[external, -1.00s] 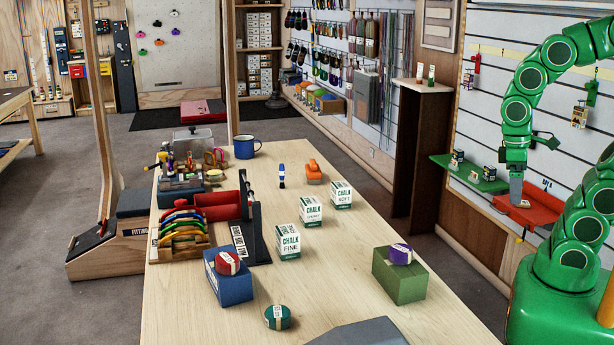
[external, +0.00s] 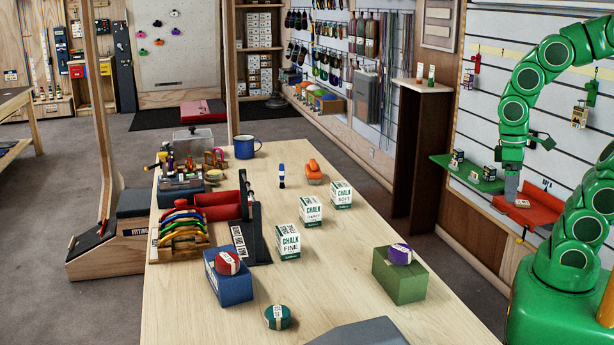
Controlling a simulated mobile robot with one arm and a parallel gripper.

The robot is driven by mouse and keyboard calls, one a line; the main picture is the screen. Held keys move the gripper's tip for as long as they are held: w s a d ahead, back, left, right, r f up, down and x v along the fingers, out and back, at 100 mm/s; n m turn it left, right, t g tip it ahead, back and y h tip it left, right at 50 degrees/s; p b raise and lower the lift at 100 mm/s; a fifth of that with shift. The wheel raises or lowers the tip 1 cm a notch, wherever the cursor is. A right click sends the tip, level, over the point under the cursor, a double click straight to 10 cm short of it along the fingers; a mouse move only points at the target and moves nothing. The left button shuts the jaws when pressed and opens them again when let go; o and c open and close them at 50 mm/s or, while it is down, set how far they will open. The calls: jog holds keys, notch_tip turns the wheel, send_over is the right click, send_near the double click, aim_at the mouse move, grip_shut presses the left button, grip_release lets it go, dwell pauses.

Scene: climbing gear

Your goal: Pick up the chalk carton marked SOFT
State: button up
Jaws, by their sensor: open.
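The chalk carton marked SOFT (external: 341,196) stands upright on the wooden table, a white box with green print. It is the farthest right of three similar cartons in a slanting row. The middle carton (external: 311,212) has a label too small to read surely. The nearest carton (external: 288,242) reads FINE. My gripper (external: 512,190) hangs at the end of the green arm, well to the right of the table and apart from the cartons. It points down in front of the red wall shelf. It is open, with nothing visible in it; its fingers are small and hard to make out.
A green block (external: 400,276) with a purple tape roll stands on the table's right side. An orange object (external: 313,172) and a blue mug (external: 246,147) lie beyond the cartons. A dark rack (external: 249,233) stands left of them. The table right of SOFT is clear.

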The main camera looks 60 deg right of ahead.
jog(key=w+d+t+h, duration=0.1)
jog(key=w+d+t, duration=0.35)
jog(key=w, duration=0.75)
jog(key=w+d+r+t+h, duration=0.1)
jog(key=w+d+t, duration=0.1)
jog(key=w+d, duration=0.7)
jog(key=w+d+t+h, duration=0.2)
jog(key=w+d+t, duration=0.2)
jog(key=w, duration=1)
jog(key=w+n+t+y, duration=0.1)
jog(key=w+n+y, duration=0.1)
jog(key=w, duration=0.3)
jog(key=n+y, duration=0.7)
jog(key=y, duration=0.5)
send_near(344, 184)
jog(key=x, duration=0.3)
jog(key=shift+w+a+r, duration=0.15)
jog(key=shift+a, duration=0.1)
jog(key=shift+f+x, duration=0.2)
jog(key=shift+x, duration=3.55)
jog(key=shift+c, duration=0.3)
